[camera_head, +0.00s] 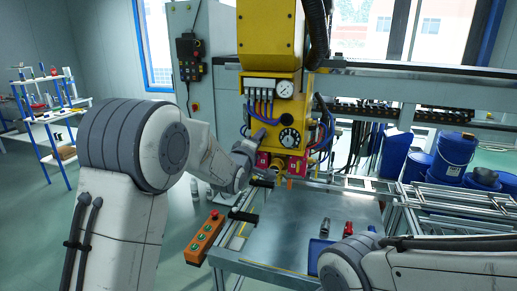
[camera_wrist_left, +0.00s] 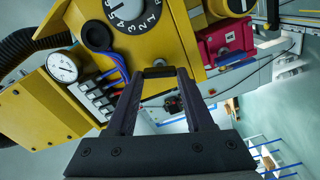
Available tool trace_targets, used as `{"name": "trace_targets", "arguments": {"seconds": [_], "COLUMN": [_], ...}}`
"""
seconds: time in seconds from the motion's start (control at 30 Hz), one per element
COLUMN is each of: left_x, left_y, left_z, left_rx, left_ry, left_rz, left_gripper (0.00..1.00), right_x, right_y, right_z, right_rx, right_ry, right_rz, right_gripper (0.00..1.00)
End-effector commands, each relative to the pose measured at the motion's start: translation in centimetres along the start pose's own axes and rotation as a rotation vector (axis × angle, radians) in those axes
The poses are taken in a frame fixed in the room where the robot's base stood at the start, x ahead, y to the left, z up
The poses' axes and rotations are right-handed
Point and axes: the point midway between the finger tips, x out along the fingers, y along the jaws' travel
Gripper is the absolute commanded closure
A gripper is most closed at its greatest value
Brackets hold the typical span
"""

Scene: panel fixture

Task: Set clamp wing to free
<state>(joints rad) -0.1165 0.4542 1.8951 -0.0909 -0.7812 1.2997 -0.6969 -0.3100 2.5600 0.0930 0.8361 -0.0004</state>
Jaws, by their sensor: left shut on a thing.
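The yellow panel housing (camera_head: 262,118) hangs in the middle of the head view, with a gauge, hoses and a numbered dial (camera_head: 290,137). My left gripper (camera_head: 258,138) is at its left side edge. In the left wrist view, the fingertips (camera_wrist_left: 159,74) close on a small black bar (camera_wrist_left: 159,71), which looks like the clamp wing, beside the yellow body. The fingers hide part of it, and its turned position is hard to tell. The dial also shows in the wrist view (camera_wrist_left: 125,12). My right gripper is out of view; only part of the right arm shows at lower right.
Red blocks (camera_head: 263,160) sit low on the housing, close to my left wrist. A black knob (camera_wrist_left: 97,36) juts out near the dial. Below are a metal table (camera_head: 290,225) and an orange button box (camera_head: 205,238). Blue buckets (camera_head: 453,153) stand at right.

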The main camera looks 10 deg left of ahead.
Motion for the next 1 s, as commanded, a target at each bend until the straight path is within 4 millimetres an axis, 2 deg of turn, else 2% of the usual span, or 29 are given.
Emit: {"name": "trace_targets", "arguments": {"seconds": [0.1, 0.5, 1.0], "left_x": [0.0, 0.0, 0.0], "left_y": [-0.4, -0.3, -0.3], "left_z": [0.0, 0.0, -0.1], "left_rx": [-0.095, -0.309, -0.355], "left_ry": [0.002, 0.002, 0.003], "left_rz": [0.000, -0.002, -0.003], "left_gripper": [1.00, 1.00, 1.00], "right_x": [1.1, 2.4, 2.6], "right_y": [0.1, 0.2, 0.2], "right_z": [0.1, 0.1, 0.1], "right_rx": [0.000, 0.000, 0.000], "right_ry": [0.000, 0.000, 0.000], "right_rz": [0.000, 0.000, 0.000], "right_gripper": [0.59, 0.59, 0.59]}}
